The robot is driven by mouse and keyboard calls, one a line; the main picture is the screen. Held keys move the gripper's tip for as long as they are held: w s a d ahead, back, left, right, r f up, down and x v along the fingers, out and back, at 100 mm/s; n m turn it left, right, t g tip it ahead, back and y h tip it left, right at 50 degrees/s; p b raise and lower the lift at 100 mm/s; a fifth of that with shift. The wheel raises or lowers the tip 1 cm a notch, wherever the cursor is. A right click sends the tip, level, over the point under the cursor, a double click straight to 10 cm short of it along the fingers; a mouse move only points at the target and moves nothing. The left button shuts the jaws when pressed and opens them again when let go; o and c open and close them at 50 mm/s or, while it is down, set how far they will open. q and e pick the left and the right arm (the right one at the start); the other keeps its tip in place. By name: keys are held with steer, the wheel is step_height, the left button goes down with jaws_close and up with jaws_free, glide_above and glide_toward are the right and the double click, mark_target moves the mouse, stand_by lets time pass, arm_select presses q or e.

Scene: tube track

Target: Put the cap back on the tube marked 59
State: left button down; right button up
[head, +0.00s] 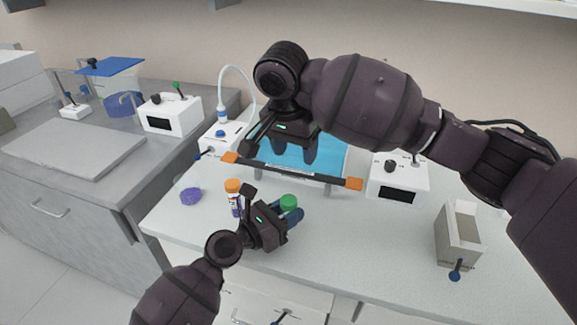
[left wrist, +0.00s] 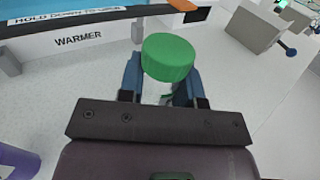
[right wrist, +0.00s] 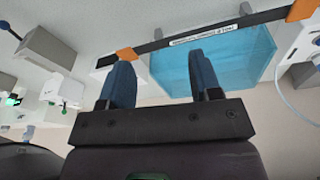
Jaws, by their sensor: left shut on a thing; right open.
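My left gripper (head: 284,219) is shut on a green-capped item; the green cap (head: 289,201) stands up between the fingers. In the left wrist view the green cap (left wrist: 168,57) hides most of what is below it; a pale, partly green part shows between the fingers. A tube with an orange cap (head: 233,186) and a purple-and-white label (head: 236,203) stands upright left of my left gripper. I cannot read a 59 on anything. My right gripper (head: 295,155) is open and empty at the blue warmer (head: 330,160); its fingers (right wrist: 162,78) are apart.
A black bar with orange ends (head: 354,184) runs across the warmer's front. A purple knobbly object (head: 190,196) lies left of the orange-capped tube. A white device (head: 398,182) and a grey open box (head: 457,240) stand at right.

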steer(key=n, duration=0.5)
steer(key=s+f+n+g, duration=0.1)
steer(key=n, duration=0.4)
steer(key=f+n, duration=0.1)
steer(key=n, duration=0.5)
steer(key=shift+s+d+f+y, duration=0.1)
steer(key=shift+s+y, duration=0.2)
steer(key=shift+y, duration=0.1)
steer(key=n, duration=0.2)
steer(key=shift+s+a+f+n+g, duration=0.2)
steer(key=shift+s+a+n+g, duration=0.1)
steer(key=shift+n, duration=0.1)
steer(key=n, duration=0.3)
steer(key=shift+s+a+n+y, duration=0.15)
steer(key=shift+a+n+y, duration=0.15)
steer(key=shift+a+n, duration=0.1)
steer(key=shift+n, duration=1)
steer(key=shift+f, duration=0.15)
